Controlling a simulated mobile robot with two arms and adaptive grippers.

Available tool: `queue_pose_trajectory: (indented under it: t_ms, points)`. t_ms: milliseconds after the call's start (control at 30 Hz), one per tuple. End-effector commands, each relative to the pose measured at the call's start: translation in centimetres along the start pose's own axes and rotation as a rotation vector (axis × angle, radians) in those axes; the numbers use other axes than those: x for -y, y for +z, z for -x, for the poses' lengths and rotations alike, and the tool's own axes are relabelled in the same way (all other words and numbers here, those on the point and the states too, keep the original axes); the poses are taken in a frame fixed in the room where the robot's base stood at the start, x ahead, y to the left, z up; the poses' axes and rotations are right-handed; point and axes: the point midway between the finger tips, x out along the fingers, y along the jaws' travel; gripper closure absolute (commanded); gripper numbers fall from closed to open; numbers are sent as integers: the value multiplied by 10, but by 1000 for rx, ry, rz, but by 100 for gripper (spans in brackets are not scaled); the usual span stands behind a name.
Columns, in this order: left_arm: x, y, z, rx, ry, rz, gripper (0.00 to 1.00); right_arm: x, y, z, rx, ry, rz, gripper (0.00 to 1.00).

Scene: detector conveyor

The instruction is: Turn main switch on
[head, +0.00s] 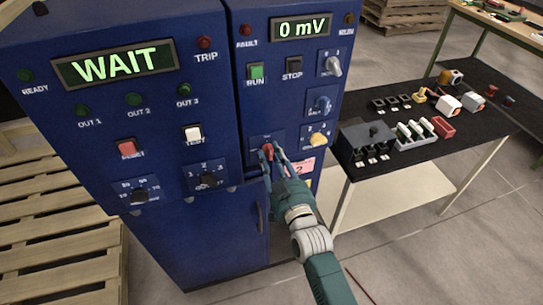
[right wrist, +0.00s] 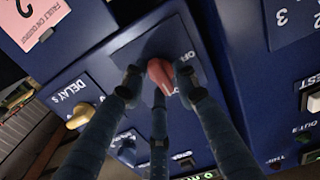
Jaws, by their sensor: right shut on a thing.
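The main switch (head: 268,149) is a small red rotary handle on a dark plate low on the right blue cabinet. In the right wrist view the red handle (right wrist: 159,76) sits between my fingers, with partly covered lettering beside it. My right gripper (head: 271,152) reaches in from below right and is shut on the red handle. Its fingertips (right wrist: 158,90) are around the handle in the right wrist view. The handle's exact angle is hard to tell. My left gripper is not in view.
The blue cabinet (head: 225,230) carries a lit WAIT display (head: 115,65) and a 0 mV display (head: 301,27). A yellow knob (head: 318,139) is close to the right of my gripper. A black-topped table (head: 425,150) with several parts stands right; wooden pallets (head: 50,230) lie left.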

Motion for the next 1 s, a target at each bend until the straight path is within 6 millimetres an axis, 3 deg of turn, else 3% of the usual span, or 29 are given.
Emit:
queue_pose_trajectory:
  t_ms: [167,200,233,767,1000]
  points:
    - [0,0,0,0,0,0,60,-5,-5,-1,-12,8,0,97]
    - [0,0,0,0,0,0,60,-5,-5,-1,-11,8,0,63]
    - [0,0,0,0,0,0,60,-5,-5,-1,-11,8,0,61]
    - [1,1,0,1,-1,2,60,-1,0,0,0,2,0,61]
    - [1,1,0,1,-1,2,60,-1,2,26,3,2,1,61]
